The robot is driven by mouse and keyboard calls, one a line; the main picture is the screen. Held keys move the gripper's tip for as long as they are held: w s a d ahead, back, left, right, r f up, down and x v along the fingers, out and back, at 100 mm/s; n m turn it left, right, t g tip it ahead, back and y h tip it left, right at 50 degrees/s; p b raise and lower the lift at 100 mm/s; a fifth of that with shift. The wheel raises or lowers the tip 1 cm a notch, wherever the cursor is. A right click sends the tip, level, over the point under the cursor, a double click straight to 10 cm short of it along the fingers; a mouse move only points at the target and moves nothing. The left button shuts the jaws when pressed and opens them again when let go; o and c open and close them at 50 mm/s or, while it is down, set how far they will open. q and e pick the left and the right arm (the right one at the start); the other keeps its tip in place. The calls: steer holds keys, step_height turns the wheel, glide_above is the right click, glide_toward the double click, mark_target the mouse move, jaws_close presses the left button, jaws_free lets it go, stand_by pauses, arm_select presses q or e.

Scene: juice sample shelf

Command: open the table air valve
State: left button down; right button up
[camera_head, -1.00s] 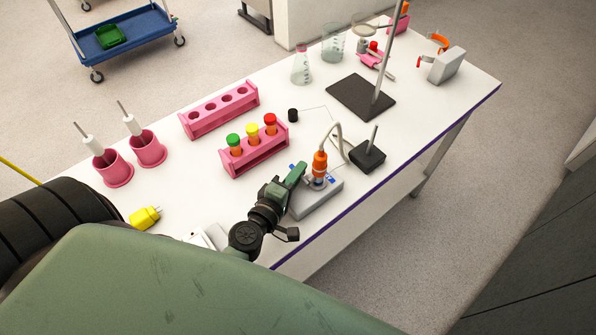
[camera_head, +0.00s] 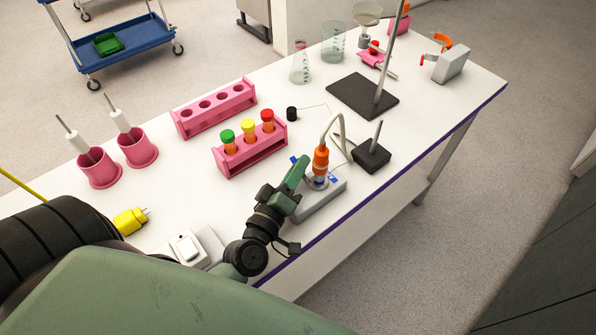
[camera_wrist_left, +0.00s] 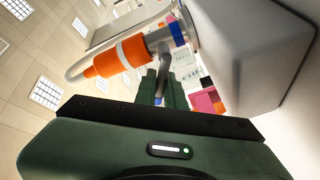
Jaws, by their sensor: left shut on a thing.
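The table air valve is a low grey block (camera_head: 324,203) near the table's front edge. An orange hose fitting (camera_head: 321,158) stands upright on it, with blue parts at its base and a pale hose curving from its top. My left gripper (camera_head: 300,172) is at the fitting's left side. In the left wrist view, its fingers (camera_wrist_left: 161,92) are shut around a thin grey lever-like part (camera_wrist_left: 165,67) beside the orange fitting (camera_wrist_left: 122,56). The grey block (camera_wrist_left: 250,55) fills the upper right there. The fingers partly hide the held part. My right gripper is out of view.
A pink rack with capped tubes (camera_head: 252,160) stands left of the valve. A small black box (camera_head: 371,157) is to its right. A white switch box (camera_head: 198,247) and yellow plug (camera_head: 130,221) lie nearer me. A stand with a black base (camera_head: 350,96) is farther back.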

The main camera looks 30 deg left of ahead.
arm_select(q)
steer(key=shift+r+m, duration=0.1)
steer(key=shift+m, duration=0.3)
steer(key=c, duration=1.8)
jaws_free()
steer(key=shift+s+d+b, duration=0.1)
steer(key=shift+s+b, duration=0.35)
steer(key=shift+s, duration=0.1)
steer(key=s, duration=0.1)
steer(key=s+b, duration=0.1)
steer(key=s, duration=0.1)
steer(key=s+b, duration=0.1)
steer(key=s, duration=0.1)
steer(key=shift+s+d+f, duration=0.1)
steer(key=shift+s+f, duration=0.15)
steer(key=shift+f, duration=0.15)
steer(key=shift+s+r, duration=0.15)
steer(key=shift+s, duration=0.5)
